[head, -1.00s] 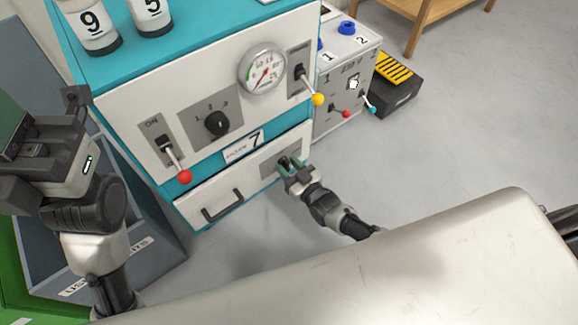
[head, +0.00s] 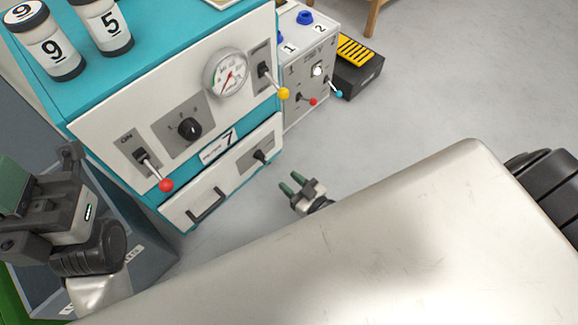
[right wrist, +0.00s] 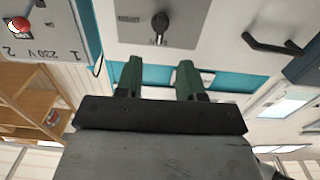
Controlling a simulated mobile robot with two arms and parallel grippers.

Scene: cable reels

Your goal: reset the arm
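My right gripper (head: 285,182) is in front of the teal and white machine (head: 110,130), apart from it. Its green fingers are spread with nothing between them, as the right wrist view shows too (right wrist: 158,72). A small black knob (head: 260,156) on the lower front panel faces it; in the right wrist view the knob (right wrist: 160,24) is beyond the fingertips. My left gripper (head: 50,205) is at the left edge of the head view, beside the machine; its finger opening cannot be made out.
The machine has a red-tipped lever (head: 166,185), a yellow-tipped lever (head: 283,94), a gauge (head: 226,74) and a drawer handle (head: 207,204). Containers marked 9 (head: 50,45) and 5 (head: 104,25) stand on top. A grey bin (head: 140,260) is at left.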

